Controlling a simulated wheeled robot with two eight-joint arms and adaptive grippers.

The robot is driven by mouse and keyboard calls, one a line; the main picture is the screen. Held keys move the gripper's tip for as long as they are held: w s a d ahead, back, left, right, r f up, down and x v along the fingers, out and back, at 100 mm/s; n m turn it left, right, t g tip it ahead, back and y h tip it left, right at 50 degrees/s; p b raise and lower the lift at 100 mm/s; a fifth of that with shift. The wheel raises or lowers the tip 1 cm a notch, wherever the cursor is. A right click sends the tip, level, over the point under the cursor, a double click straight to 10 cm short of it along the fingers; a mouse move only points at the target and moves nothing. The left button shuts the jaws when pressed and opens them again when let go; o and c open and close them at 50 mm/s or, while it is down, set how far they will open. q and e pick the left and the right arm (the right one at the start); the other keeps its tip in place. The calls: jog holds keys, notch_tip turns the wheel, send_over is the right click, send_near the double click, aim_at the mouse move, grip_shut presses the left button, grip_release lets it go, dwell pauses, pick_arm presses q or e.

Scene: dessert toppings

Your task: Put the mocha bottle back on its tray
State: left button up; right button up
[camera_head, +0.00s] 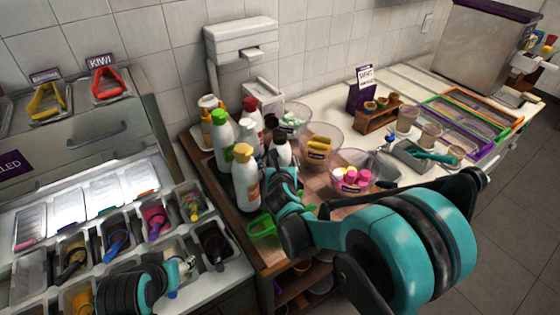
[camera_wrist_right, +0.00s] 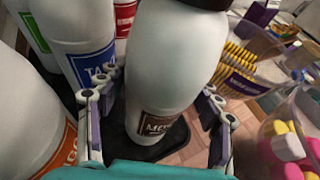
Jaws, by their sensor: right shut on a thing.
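The mocha bottle, white with a dark cap and brown label, shows in the head view (camera_head: 281,153) and large in the wrist view (camera_wrist_right: 165,60). My right gripper (camera_head: 278,183) is shut on it, with fingers on both sides of its lower body in the wrist view (camera_wrist_right: 158,112). The bottle looks nearly upright. A dark tray (camera_wrist_right: 150,148) shows below it; I cannot tell whether its base touches. My left arm is at the lower left of the head view; its gripper (camera_head: 182,272) is small and partly hidden, so its jaws are unclear.
White bottles with green (camera_head: 223,143), yellow (camera_head: 246,182) and red caps crowd the left of the mocha bottle. Clear bowls of yellow wafers (camera_head: 320,148) and pink-and-yellow sweets (camera_head: 352,180) stand close on its right.

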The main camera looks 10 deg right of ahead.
jog(key=o, duration=0.9)
jog(key=shift+f, duration=0.1)
